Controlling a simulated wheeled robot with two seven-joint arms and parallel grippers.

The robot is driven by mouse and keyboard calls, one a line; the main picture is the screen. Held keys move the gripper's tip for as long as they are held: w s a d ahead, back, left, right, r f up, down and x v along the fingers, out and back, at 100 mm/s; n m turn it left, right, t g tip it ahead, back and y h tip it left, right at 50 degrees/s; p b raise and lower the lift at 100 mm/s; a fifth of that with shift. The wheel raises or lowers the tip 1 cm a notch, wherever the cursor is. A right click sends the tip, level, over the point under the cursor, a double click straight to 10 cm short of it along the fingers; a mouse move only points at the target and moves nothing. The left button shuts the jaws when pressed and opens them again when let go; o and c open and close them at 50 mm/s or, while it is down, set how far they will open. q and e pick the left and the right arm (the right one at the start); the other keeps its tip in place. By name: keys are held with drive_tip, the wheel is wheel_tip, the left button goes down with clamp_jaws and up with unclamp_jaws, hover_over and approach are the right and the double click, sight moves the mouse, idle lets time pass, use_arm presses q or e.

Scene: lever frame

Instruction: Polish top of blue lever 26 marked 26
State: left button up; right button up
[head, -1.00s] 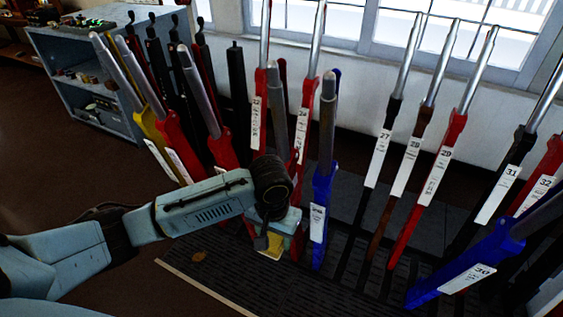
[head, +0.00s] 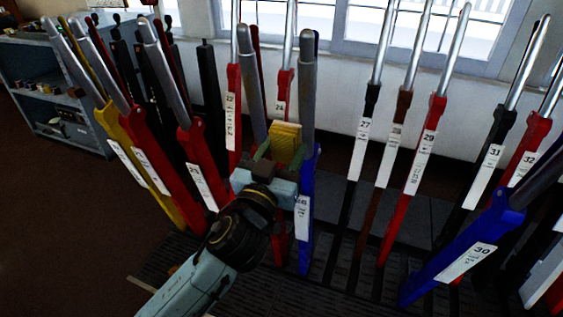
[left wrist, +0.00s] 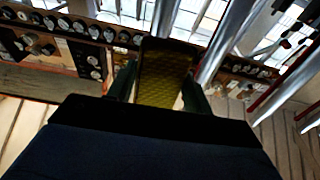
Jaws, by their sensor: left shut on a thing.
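The blue lever (head: 306,238) has a white label whose number is partly covered by my gripper. Its worn grey handle (head: 307,85) rises to a rounded top. My left gripper (head: 276,155) is just left of this lever, below the top of its handle. It is shut on a yellow textured pad (head: 286,138), which points up. The pad also shows between the fingers in the left wrist view (left wrist: 165,78). There is a visible gap between the pad and the lever's top. My right gripper is out of view.
A red lever's grey handle (head: 252,90) stands close left of the pad. Levers 27 (head: 359,145), 28 and 29 stand to the right; blue lever 30 (head: 465,255) leans forward. Red and yellow levers (head: 150,150) crowd the left. A grey shelf unit (head: 105,130) stands behind them.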

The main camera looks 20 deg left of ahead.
use_arm(q)
drive_tip(key=shift+w+d+r, duration=0.15)
drive_tip(key=shift+d+r, duration=0.05)
drive_tip(key=shift+d, duration=0.4)
drive_tip(key=shift+w+a+r, duration=0.2)
drive_tip(key=shift+w+a, duration=0.05)
drive_tip(key=shift+w, duration=0.5)
drive_tip(key=shift+w+d+r+p, duration=0.1)
drive_tip(key=shift+w+p, duration=0.1)
drive_tip(key=shift+w, duration=0.25)
drive_tip(key=shift+w+d+r+p, duration=0.1)
drive_tip(key=shift+w+p, duration=0.05)
drive_tip(key=shift+w, duration=0.3)
drive_tip(key=shift+w+a+r, duration=0.1)
drive_tip(key=shift+w+r, duration=0.05)
drive_tip(key=shift+w, duration=0.9)
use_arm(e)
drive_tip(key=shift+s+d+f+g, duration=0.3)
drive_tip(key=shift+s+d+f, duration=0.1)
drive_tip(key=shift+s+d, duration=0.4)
use_arm(q)
drive_tip(key=shift+w+r, duration=0.1)
drive_tip(key=shift+w, duration=0.1)
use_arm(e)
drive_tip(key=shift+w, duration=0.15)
use_arm(q)
drive_tip(key=shift+w, duration=0.35)
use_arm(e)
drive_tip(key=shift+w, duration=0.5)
